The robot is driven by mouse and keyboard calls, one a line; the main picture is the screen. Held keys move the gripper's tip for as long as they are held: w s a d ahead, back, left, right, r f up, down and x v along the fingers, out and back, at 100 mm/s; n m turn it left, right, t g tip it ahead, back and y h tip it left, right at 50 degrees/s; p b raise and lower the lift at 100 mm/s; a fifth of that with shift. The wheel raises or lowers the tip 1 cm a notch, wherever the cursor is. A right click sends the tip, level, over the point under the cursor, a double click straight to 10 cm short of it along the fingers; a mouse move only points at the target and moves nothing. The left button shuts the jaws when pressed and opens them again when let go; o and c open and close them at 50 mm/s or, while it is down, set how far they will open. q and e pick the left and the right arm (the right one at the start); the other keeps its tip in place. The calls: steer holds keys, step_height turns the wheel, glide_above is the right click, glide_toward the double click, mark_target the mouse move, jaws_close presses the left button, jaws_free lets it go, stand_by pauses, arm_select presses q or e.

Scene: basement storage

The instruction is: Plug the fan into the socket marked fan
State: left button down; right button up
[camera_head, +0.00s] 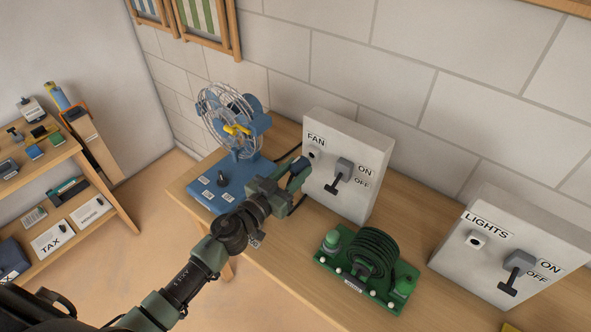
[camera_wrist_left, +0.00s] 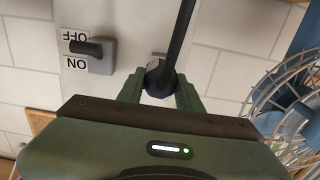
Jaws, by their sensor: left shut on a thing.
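The blue fan (camera_head: 232,118) with a wire cage stands on a blue base at the left of the bench. My left gripper (camera_head: 292,180) is shut on the fan's dark plug (camera_wrist_left: 160,76), close in front of the white FAN box (camera_head: 350,150). The FAN socket (camera_head: 315,152) shows just above the gripper in the head view. In the left wrist view the plug mostly hides the socket, so I cannot tell whether the plug touches it. The cord (camera_wrist_left: 182,35) runs up from the plug there. My right gripper is out of view.
The FAN box has a lever switch (camera_head: 342,172), also seen in the left wrist view (camera_wrist_left: 95,52). A green coil device (camera_head: 370,258) stands on the bench (camera_head: 265,240) to the right of my arm. The LIGHTS box (camera_head: 515,245) is at the right. Shelves (camera_head: 85,215) stand at the left.

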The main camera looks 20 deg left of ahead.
mark_target(293, 173)
arm_select(q)
steer(key=shift+w, duration=0.15)
stand_by(0.5)
steer(key=shift+p+x, duration=0.3)
steer(key=shift+x, duration=1.05)
steer(key=c, duration=0.9)
jaws_free()
steer(key=shift+o, duration=0.2)
steer(key=shift+f, duration=0.1)
steer(key=b+v, duration=0.1)
steer(key=v, duration=0.6)
steer(key=shift+s+a, duration=0.1)
steer(key=shift+s, duration=0.35)
